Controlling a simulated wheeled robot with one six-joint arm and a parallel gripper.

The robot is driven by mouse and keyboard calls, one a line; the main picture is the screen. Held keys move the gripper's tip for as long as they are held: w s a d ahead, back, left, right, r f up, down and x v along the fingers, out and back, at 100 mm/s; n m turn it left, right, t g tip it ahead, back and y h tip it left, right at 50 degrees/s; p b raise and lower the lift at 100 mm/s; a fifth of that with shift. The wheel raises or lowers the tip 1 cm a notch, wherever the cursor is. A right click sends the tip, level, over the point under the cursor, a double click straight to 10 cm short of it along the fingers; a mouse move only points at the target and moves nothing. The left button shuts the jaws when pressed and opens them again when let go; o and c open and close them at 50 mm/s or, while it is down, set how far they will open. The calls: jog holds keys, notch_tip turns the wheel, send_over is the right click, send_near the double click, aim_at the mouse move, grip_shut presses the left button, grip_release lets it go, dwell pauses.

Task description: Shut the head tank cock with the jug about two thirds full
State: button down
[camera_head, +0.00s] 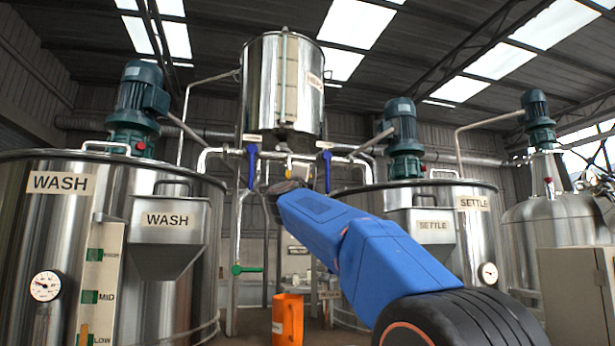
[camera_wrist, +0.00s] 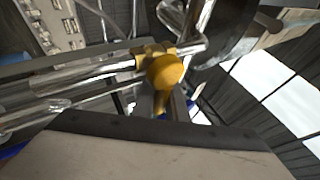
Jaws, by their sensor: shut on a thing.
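The head tank (camera_head: 270,85) is a shiny steel cylinder high in the middle of the head view. A yellow cock (camera_head: 289,162) sits on the pipework under it. In the wrist view the cock's round yellow body (camera_wrist: 165,71) is on a brass fitting on a steel pipe. My gripper (camera_head: 288,187) is raised just below the cock. In the wrist view its fingers (camera_wrist: 164,106) are shut on the yellow cock's handle, which they partly hide. An orange jug (camera_head: 288,318) stands low beneath the tank; its fill level cannot be seen.
Blue levers (camera_head: 252,167) and (camera_head: 327,170) hang from the pipe on either side. A green-handled valve (camera_head: 245,268) is lower left. The wash tank (camera_head: 60,230) stands left and the settle tank (camera_head: 470,220) right, leaving a gap between them.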

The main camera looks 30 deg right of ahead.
jog(key=c, duration=1.8)
grip_release()
jog(key=shift+o, duration=0.2)
jog(key=v, duration=1.7)
jog(key=shift+s, duration=0.25)
jog(key=shift+a, duration=0.15)
